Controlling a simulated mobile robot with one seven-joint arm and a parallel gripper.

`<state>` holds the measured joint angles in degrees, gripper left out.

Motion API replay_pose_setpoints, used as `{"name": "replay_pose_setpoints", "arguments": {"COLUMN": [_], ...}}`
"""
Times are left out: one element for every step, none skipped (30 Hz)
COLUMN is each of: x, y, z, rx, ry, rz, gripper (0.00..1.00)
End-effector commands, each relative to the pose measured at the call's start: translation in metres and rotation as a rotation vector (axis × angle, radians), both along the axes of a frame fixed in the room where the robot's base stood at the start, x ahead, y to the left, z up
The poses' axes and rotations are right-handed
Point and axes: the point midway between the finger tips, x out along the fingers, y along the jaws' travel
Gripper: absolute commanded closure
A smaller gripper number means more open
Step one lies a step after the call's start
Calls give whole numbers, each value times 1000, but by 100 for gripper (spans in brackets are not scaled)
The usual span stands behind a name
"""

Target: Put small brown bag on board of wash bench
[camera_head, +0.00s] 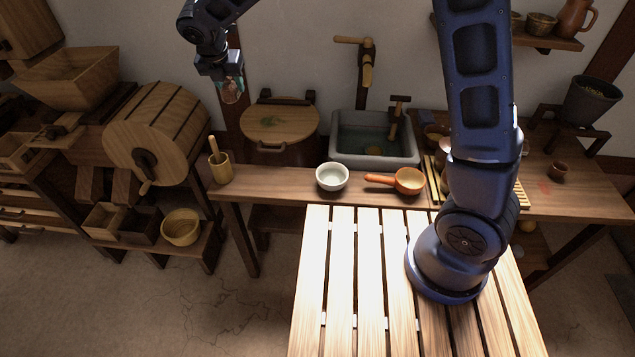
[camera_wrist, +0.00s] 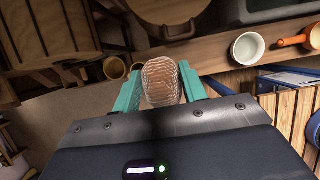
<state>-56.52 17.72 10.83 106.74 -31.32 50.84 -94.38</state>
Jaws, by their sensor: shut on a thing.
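My gripper (camera_head: 230,84) is raised high at the upper left in the head view, in front of the wall. Its teal fingers (camera_wrist: 160,88) are shut on a small brown bag (camera_wrist: 161,80) with a net-like, pale-lined surface; the bag also shows small below the gripper in the head view (camera_head: 232,93). The wash bench (camera_head: 270,188) is a long wooden top with a grey stone sink (camera_head: 345,120) set at its back. A slatted board (camera_head: 433,180) lies on it right of the orange pan, partly hidden behind my arm.
A white bowl (camera_head: 332,178), an orange pan (camera_head: 409,181) and a wooden mortar (camera_head: 220,168) stand on the bench. A round wooden lid (camera_head: 280,122) is left of the sink. A yellow basket (camera_head: 181,227) sits on the low shelf. Bare bench shows between mortar and bowl.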

Motion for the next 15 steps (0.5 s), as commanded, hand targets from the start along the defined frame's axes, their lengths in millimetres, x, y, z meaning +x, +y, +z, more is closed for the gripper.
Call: {"name": "replay_pose_setpoints", "arguments": {"x": [-2,-1,-2,-1,-2,-1,-1,-1,-1,-1,-1,0,0,0,0], "y": [0,0,0,-1,0,0,0,0,0,0,0,0,0,0,0], "z": [-23,-36,-51,-62,-72,-85,-93,-101,-109,-113,-117,-122,-125,-128,-132], "rx": [-8,-7,-7,-7,-6,-6,-5,-6,-4,-3,-3,-2,-2,-2,-2], "ry": [4,2,3,3,3,2,1,2,1,1,1,0,0,0,0], "rz": [3,4,5,2,4,3,2,3,2,1,1,1,1,1,1], "gripper": [83,83,83,83,83,83,83,83,83,83,83,83,83,83,83]}}
